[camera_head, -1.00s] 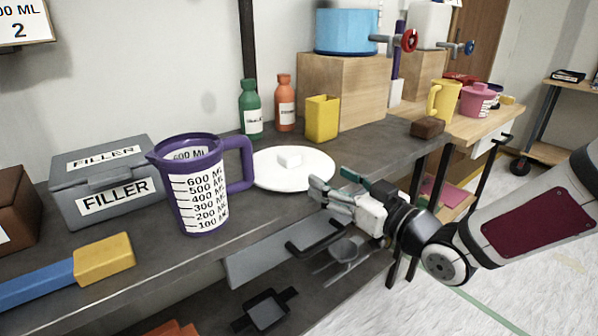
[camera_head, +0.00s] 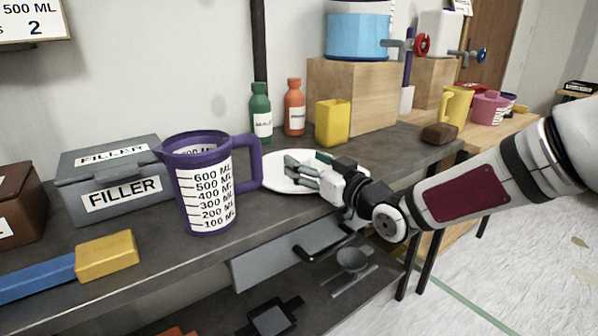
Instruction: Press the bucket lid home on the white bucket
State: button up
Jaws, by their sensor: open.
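A round white lid (camera_head: 271,173) lies flat at the middle of the grey workbench, just right of the purple jug. Its white block-shaped knob is hidden behind my gripper. My gripper (camera_head: 290,170) is open, with its fingers over the lid and pointing left. I cannot tell whether the fingers touch the lid or its knob. I cannot make out a white bucket for certain, and whether anything is under the lid does not show.
The purple measuring jug (camera_head: 203,185) stands close left of the lid. A grey filler box (camera_head: 115,180) and a yellow-and-blue tool (camera_head: 105,255) are further left. A yellow container (camera_head: 333,122), green bottle (camera_head: 260,112) and orange bottle (camera_head: 294,107) stand behind. A drawer handle (camera_head: 322,242) is below the bench edge.

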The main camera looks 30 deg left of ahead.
jog(key=c, duration=1.3)
jog(key=shift+o, duration=0.2)
